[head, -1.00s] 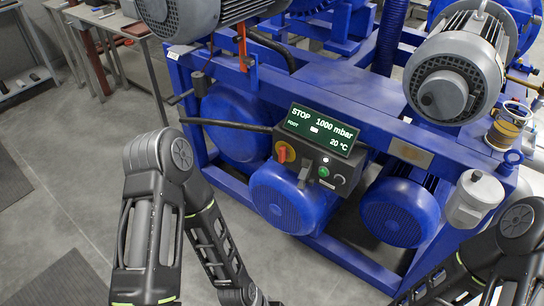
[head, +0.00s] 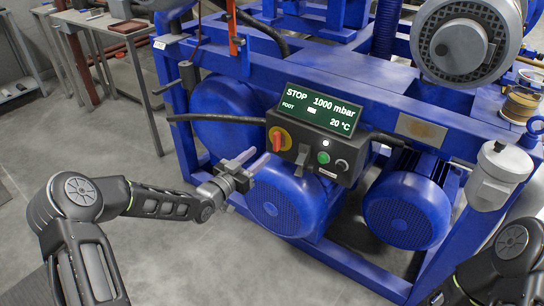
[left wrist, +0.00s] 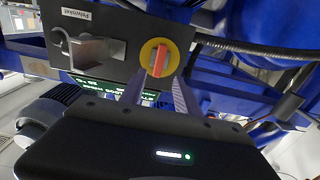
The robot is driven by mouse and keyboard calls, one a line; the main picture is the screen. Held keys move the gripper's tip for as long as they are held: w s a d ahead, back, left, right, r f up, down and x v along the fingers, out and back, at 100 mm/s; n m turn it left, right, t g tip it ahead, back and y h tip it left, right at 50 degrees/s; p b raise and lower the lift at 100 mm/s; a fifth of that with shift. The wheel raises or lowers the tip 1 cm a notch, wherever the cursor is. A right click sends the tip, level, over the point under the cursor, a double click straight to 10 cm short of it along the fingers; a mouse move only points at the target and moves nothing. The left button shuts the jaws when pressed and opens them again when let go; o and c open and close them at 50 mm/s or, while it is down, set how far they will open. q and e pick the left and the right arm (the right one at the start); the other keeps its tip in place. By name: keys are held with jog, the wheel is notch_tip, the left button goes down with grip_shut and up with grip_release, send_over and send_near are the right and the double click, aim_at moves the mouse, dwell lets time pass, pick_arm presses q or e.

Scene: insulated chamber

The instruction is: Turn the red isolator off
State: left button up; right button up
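The red isolator (head: 277,140) is a red handle on a yellow disc, at the left end of the dark control box (head: 318,158). In the head view its handle stands about upright. It also shows in the left wrist view (left wrist: 159,58), just beyond my fingertips. My left gripper (head: 253,158) is open and empty, with its fingers pointing at the isolator from the lower left. In the left wrist view the two fingers (left wrist: 158,92) are apart, with the nearer one close below the handle. I cannot tell whether they touch. My right gripper is out of view.
The display (head: 321,110) above the box reads STOP, 1000 mbar, 20 °C. A metal hasp (left wrist: 85,47), a green button (head: 323,157) and a black knob (head: 342,165) sit beside the isolator. Blue motors (head: 285,207) lie below, and a black cable runs left from the box.

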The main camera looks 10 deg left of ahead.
aim_at(275, 142)
pick_arm(q)
jog(key=shift+d, duration=0.1)
jog(key=x, duration=0.7)
jog(key=shift+w+d, duration=0.1)
jog(key=shift+w, duration=0.25)
grip_shut()
dwell(0.4)
